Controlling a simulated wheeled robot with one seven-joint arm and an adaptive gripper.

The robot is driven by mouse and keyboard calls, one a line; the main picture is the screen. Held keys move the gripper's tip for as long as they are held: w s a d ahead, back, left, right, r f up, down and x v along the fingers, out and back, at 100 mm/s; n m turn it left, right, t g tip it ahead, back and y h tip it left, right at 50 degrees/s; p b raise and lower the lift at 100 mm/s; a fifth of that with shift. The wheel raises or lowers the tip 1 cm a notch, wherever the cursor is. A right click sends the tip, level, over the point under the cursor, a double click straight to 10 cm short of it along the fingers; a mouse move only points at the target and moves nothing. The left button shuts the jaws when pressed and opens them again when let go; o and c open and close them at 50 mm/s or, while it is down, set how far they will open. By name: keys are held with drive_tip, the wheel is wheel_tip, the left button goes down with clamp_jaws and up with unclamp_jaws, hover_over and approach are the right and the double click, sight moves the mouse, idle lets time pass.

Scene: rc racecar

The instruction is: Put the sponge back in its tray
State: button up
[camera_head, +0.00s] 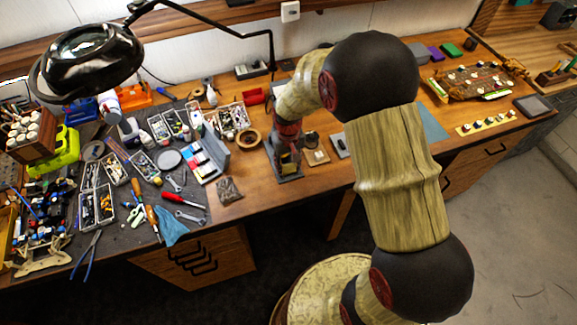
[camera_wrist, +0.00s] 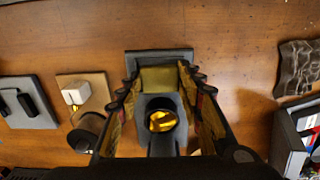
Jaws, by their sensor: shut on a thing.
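The sponge, a dull yellow-green block (camera_wrist: 158,80), shows between the fingertips of my gripper (camera_wrist: 160,88) in the wrist view. My gripper is shut on it. Just beyond the sponge lies a grey tray-like base (camera_wrist: 160,56) on the wooden bench; the sponge covers part of it. I cannot tell whether the sponge touches the base. A dark grey holder with a round yellow inside (camera_wrist: 162,122) stands between the fingers, nearer the palm. In the head view my gripper (camera_head: 287,150) points down over the grey base (camera_head: 290,178); the sponge is not clear there.
Left in the wrist view are a tan pad with a white block (camera_wrist: 76,93) and a dark flat stand (camera_wrist: 27,100).

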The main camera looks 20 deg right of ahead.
drive_tip(key=shift+s+f, duration=0.1)
drive_tip(key=shift+f, duration=0.15)
drive_tip(key=shift+s+f+b, duration=0.35)
drive_tip(key=shift+f, duration=0.2)
drive_tip(key=o, duration=1)
drive_tip(key=shift+w+f, duration=0.2)
drive_tip(key=shift+o, duration=0.2)
drive_tip(key=shift+r, duration=0.2)
